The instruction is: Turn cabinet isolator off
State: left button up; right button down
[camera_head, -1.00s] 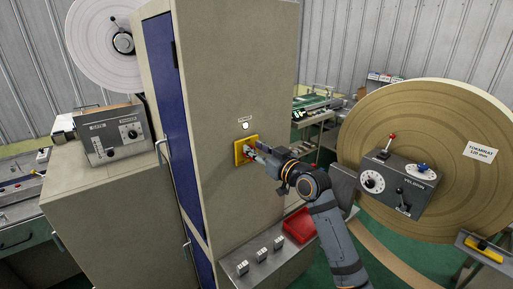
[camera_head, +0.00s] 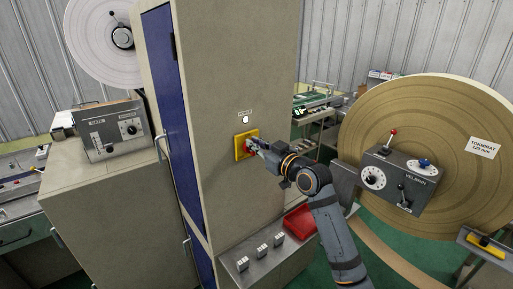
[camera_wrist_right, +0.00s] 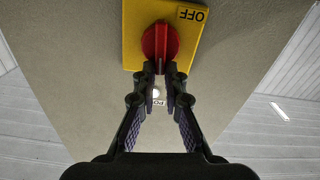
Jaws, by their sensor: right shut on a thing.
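The cabinet isolator is a red rotary knob on a yellow plate (camera_head: 240,147) on the side of the tall beige cabinet (camera_head: 235,75). In the right wrist view the yellow plate (camera_wrist_right: 133,30) carries the word OFF, upside down at its upper right. My right gripper (camera_head: 254,147) is at the knob. In the right wrist view its fingertips (camera_wrist_right: 160,70) are shut on the lower end of the red knob (camera_wrist_right: 160,43), whose grip lies up and down in that picture. The fingers hide part of the knob in the head view. My left gripper is not in view.
A small labelled white light (camera_head: 245,119) sits above the plate. Below is a ledge with several switches (camera_head: 262,251) and a red tray (camera_head: 300,222). A large roll (camera_head: 440,130) with a grey control box (camera_head: 400,178) stands to the right of my arm.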

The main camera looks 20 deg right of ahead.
jog(key=n+b, duration=0.2)
jog(key=n, duration=0.1)
jog(key=a+n+b, duration=0.1)
jog(key=shift+s+f+b, duration=0.15)
jog(key=shift+f+b, duration=0.25)
jog(key=n+b, duration=0.1)
jog(key=n, duration=0.1)
jog(key=n+b, duration=0.1)
jog(key=n, duration=0.1)
jog(key=shift+s+a+f+b, duration=0.1)
jog(key=shift+a+f+b, duration=0.15)
jog(key=shift+b, duration=0.05)
jog(key=n+b, duration=0.2)
jog(key=n, duration=0.2)
jog(key=shift+s+a+f+b, duration=0.1)
jog(key=shift+a+f+b, duration=0.15)
jog(key=shift+f+b, duration=0.15)
jog(key=shift+f+n+b, duration=0.2)
jog(key=shift+n+b, duration=0.3)
jog(key=shift+n, duration=0.5)
jog(key=shift+f+n+b, duration=0.15)
jog(key=shift+n+b, duration=0.35)
jog(key=shift+n, duration=0.5)
jog(key=c, duration=1.4)
grip_release()
jog(key=shift+s, duration=0.15)
